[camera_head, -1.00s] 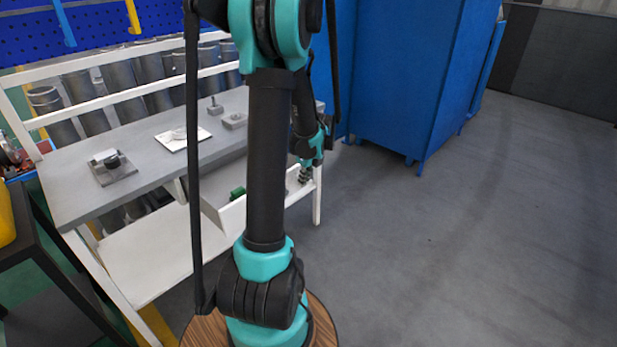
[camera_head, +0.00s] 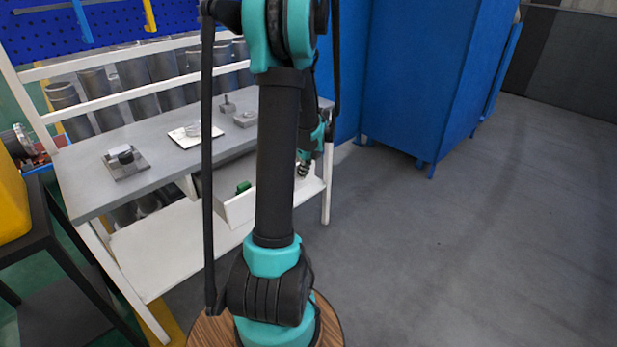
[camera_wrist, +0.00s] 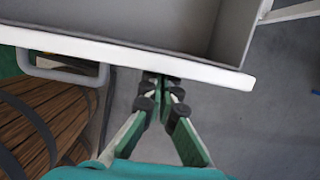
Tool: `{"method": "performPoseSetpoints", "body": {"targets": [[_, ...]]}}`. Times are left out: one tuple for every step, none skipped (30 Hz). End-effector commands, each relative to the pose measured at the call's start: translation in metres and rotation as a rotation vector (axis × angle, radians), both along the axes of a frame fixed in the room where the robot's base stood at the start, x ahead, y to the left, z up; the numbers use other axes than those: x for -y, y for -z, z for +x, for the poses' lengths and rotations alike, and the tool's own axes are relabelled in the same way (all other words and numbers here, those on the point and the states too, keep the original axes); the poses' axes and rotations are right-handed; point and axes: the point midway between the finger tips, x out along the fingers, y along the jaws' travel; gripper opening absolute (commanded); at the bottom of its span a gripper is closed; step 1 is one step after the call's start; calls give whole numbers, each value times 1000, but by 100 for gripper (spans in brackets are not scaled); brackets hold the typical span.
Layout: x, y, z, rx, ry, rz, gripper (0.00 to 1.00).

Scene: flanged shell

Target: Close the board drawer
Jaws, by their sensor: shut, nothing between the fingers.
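The board drawer (camera_head: 236,208) is a white-fronted grey tray under the bench top, and it stands pulled out. A small green item (camera_head: 243,187) lies in it. My arm hides part of the drawer in the head view. In the wrist view the drawer's white front edge (camera_wrist: 200,66) runs across the top, with a pale handle (camera_wrist: 62,68) at the left. My gripper (camera_wrist: 160,82) is shut and empty, its tips at the outer side of the front, right of the handle. I cannot tell whether they touch. In the head view my gripper (camera_head: 303,168) is near the drawer's right end.
The grey bench top (camera_head: 85,180) holds a metal block (camera_head: 125,160), a white plate (camera_head: 190,135) and small parts. A white lower shelf (camera_head: 160,250) lies below. A blue cabinet (camera_head: 420,80) stands behind. The floor at the right is clear.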

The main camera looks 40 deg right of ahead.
Motion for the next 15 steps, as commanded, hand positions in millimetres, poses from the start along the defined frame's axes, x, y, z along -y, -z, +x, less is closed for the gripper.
{"method": "performPoseSetpoints", "body": {"targets": [[-2, 0, 12, 0, -5, 0, 0], [-2, 0, 19, 0, -6, 0, 0], [-3, 0, 29, 0, -5, 0, 0], [-4, 0, 37, 0, -6, 0, 0], [-4, 0, 45, 0, -6, 0, 0], [-5, 0, 56, 0, -6, 0, 0], [-6, 0, 65, 0, -6, -1, 0], [-6, 0, 73, 1, -5, -1, 0], [-7, 0, 84, 1, -6, -1, 0], [-8, 0, 92, 1, -5, -1, 0], [-9, 0, 101, 1, -5, 0, 0], [-9, 0, 111, 1, -5, 0, 0], [-10, 0, 119, 1, -4, 0, 0], [-11, 0, 127, 1, -5, 0, 0], [-11, 0, 137, 1, -5, 0, 0]]}}
